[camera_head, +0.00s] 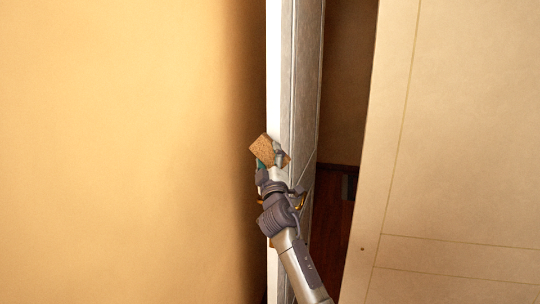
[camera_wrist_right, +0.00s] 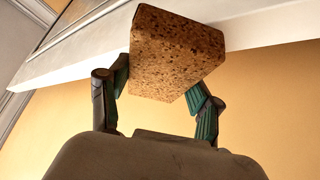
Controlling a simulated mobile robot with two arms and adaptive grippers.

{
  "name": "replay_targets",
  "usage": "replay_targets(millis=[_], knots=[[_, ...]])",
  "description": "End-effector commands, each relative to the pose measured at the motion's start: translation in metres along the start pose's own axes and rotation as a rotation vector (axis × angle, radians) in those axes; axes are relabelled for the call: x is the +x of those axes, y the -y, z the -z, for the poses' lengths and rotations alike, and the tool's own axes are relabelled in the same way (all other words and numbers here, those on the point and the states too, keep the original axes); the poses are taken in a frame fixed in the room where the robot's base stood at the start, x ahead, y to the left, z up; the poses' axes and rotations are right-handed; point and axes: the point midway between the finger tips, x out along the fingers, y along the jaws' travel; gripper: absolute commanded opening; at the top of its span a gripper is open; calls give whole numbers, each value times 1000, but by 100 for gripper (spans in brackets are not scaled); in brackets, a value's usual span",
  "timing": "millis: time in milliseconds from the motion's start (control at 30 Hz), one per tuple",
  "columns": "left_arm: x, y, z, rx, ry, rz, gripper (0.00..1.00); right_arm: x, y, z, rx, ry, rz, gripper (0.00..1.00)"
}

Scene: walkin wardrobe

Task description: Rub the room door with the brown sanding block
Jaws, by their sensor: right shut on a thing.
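The brown sanding block (camera_head: 264,149) is speckled and held up in front of the door's edge in the head view. In the right wrist view the block (camera_wrist_right: 175,55) sits between both fingers. My right gripper (camera_head: 272,160) is shut on it; its fingers also show in the wrist view (camera_wrist_right: 160,98). The room door (camera_head: 304,70) stands ajar, with its narrow white edge facing me and its panelled face to the right. In the wrist view the door (camera_wrist_right: 265,30) is just behind the block; I cannot tell whether they touch. My left gripper is out of view.
A plain tan wall (camera_head: 120,150) fills the left side. A pale panel (camera_head: 465,140) stands at the right. Between the door and this panel is a dark gap with a reddish-brown floor (camera_head: 332,225).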

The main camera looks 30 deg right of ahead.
Motion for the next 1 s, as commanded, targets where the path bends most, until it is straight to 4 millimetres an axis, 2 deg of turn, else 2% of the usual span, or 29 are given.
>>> replay_targets(millis=[433, 1000], knots=[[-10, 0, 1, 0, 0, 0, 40, -37, 0, 25, 2, -2, 1, 36], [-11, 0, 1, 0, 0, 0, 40, -47, 0, 31, 1, -2, 1, 36]])
